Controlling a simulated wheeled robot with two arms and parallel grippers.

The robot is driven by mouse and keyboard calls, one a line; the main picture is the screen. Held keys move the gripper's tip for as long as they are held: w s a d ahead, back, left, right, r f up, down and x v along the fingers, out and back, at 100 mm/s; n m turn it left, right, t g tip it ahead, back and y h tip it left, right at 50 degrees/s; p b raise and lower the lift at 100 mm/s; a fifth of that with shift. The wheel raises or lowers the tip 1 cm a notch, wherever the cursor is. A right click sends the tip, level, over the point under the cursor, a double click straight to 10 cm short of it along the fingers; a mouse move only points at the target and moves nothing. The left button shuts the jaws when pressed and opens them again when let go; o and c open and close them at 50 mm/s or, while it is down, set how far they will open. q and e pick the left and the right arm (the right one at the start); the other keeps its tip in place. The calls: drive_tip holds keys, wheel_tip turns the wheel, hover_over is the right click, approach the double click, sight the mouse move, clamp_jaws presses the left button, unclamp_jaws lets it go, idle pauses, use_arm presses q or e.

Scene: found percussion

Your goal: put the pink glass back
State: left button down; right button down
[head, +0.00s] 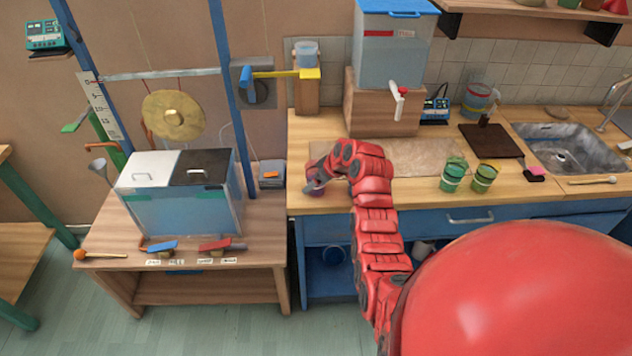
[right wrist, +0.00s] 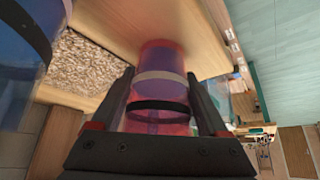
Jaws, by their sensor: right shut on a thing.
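The pink glass (right wrist: 160,62), clear pink with a white band and a black band, is between the fingers of my right gripper (right wrist: 160,88) in the right wrist view. The gripper is shut on it. In the head view my right gripper (head: 314,180) is at the left end of the wooden worktop, and only a small purplish-pink part of the glass (head: 316,190) shows below it. I cannot tell whether the glass touches the worktop. My left gripper is not in view.
A bluish glass (right wrist: 22,62) is close on the left in the right wrist view. A speckled mat (head: 420,155) lies on the worktop (head: 400,197). Two green glasses (head: 453,175) (head: 484,178) stand right of my arm. A lidded tank (head: 185,205) is on the left bench.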

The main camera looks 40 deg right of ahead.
unclamp_jaws()
drive_tip(key=shift+r, duration=0.2)
drive_tip(key=shift+s+d+r, duration=0.15)
drive_tip(key=shift+s+r, duration=0.05)
drive_tip(key=shift+r, duration=0.15)
drive_tip(key=p+v, duration=0.1)
drive_tip(key=v, duration=1)
drive_tip(key=shift+s, duration=0.15)
